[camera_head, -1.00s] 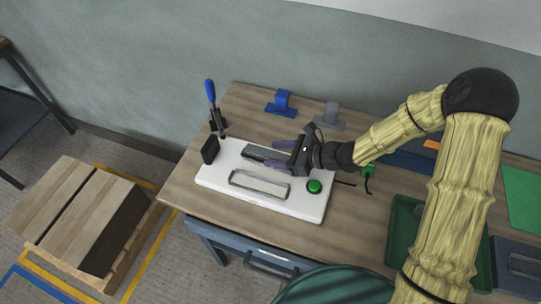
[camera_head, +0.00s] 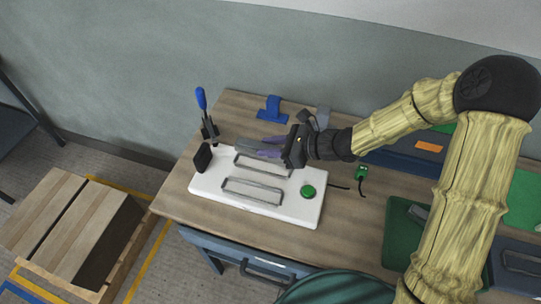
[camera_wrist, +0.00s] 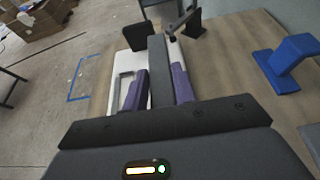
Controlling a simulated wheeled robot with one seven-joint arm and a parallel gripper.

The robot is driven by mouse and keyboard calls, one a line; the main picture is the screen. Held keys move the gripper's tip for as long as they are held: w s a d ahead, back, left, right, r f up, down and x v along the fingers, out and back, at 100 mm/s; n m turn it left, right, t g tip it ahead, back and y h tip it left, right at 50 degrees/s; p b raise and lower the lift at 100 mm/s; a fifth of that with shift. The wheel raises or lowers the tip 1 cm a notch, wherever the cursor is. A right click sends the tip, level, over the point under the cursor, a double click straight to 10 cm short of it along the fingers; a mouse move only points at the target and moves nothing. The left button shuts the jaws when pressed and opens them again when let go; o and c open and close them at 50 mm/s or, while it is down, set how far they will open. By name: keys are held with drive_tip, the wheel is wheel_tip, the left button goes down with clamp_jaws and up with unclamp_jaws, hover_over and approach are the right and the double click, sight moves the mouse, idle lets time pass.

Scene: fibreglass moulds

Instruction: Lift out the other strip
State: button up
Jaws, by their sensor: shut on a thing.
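A grey strip (camera_head: 247,145) is clamped between the purple fingers of my gripper (camera_head: 262,147). It hangs above the back of the white fixture (camera_head: 228,207), apart from it. In the wrist view, the strip (camera_wrist: 159,72) runs lengthwise between the two fingers and reaches ahead past their tips. The fixture has two framed slots. The front slot (camera_head: 252,191) looks empty, and the rear slot (camera_head: 262,168) shows bare below my gripper. A grey piece (camera_head: 420,213) lies in the green tray (camera_head: 397,240), partly hidden by my arm; I cannot tell if it is a strip.
A blue-handled clamp (camera_head: 201,98) and a black block (camera_head: 203,157) stand at the fixture's left end. A green button (camera_head: 307,191) sits at its right. A blue holder (camera_head: 272,108) and a grey holder (camera_head: 322,117) stand behind. A cable with a green plug (camera_head: 361,173) lies to the right.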

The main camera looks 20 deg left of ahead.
drive_tip(key=shift+r, duration=1.95)
